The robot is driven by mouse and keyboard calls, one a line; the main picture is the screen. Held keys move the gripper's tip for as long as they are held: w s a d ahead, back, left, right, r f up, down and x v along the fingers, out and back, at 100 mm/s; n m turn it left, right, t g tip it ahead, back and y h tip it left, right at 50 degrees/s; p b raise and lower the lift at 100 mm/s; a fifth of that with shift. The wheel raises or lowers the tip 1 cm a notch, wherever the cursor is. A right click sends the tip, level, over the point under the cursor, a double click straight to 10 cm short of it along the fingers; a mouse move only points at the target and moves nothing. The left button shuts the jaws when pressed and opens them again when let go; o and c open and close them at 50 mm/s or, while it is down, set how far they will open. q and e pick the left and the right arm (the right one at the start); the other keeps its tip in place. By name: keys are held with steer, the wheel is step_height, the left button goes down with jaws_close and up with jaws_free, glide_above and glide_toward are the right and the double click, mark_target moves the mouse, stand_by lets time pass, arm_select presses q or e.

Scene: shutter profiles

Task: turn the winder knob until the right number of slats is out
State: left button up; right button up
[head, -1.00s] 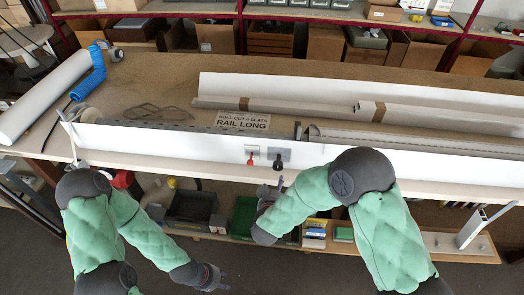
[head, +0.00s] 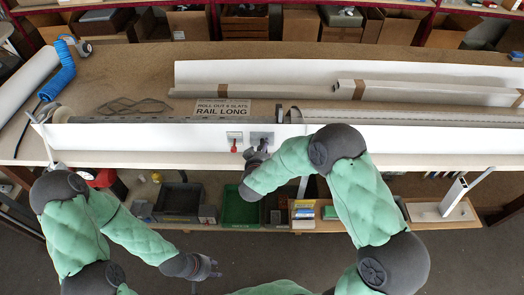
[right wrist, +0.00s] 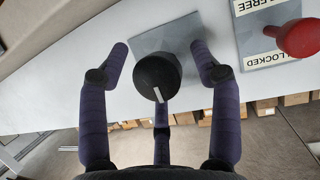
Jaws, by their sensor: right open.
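The winder knob (right wrist: 157,77) is round and black with a white pointer mark, on a grey plate (right wrist: 185,38) on the white front panel. In the right wrist view my right gripper (right wrist: 160,62) is open, with fingers on both sides of the knob and a gap to each. In the head view my right gripper (head: 256,151) hides most of the knob. A sign (head: 221,108) reads "ROLL OUT … SLATS, RAIL LONG"; its digit is too small to be sure of. Grey slatted profile (head: 400,116) lies right of the plate. My left gripper (head: 212,268) hangs low before the bench, apart from everything.
A red lever (right wrist: 300,38) sits beside the knob; its end lies over the word LOCKED on its plate. A blue coil (head: 57,82) and white roll (head: 25,85) are at the left. Bins (head: 240,205) stand below the bench.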

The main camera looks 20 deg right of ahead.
steer(key=shift+w+d+f, duration=0.1)
steer(key=shift+w, duration=0.15)
steer(key=c, duration=1.1)
